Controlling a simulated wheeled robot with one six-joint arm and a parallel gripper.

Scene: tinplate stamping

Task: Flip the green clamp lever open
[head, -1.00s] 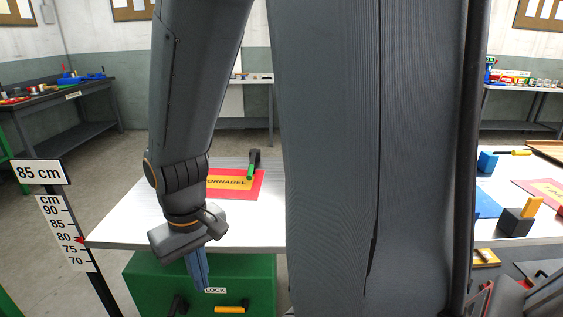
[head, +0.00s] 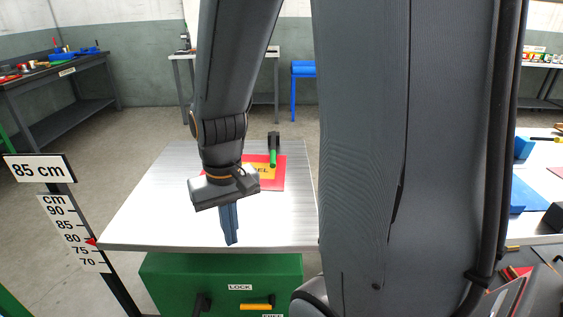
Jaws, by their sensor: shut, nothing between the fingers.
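The green clamp lever (head: 273,158) stands at the back of the white table (head: 150,215), with a dark body (head: 274,140) behind its green handle. It stands at the far edge of a red and yellow plate (head: 268,178), which my arm partly covers. My gripper (head: 231,240) points down over the table's front part, nearer to me and left of the lever. Its blue fingers are together, with nothing between them, and apart from the lever.
A green cabinet (head: 170,283) with a LOCK label and a yellow handle (head: 256,306) is under the table's front edge. A height scale (head: 75,235) stands at the left. My column hides the middle right.

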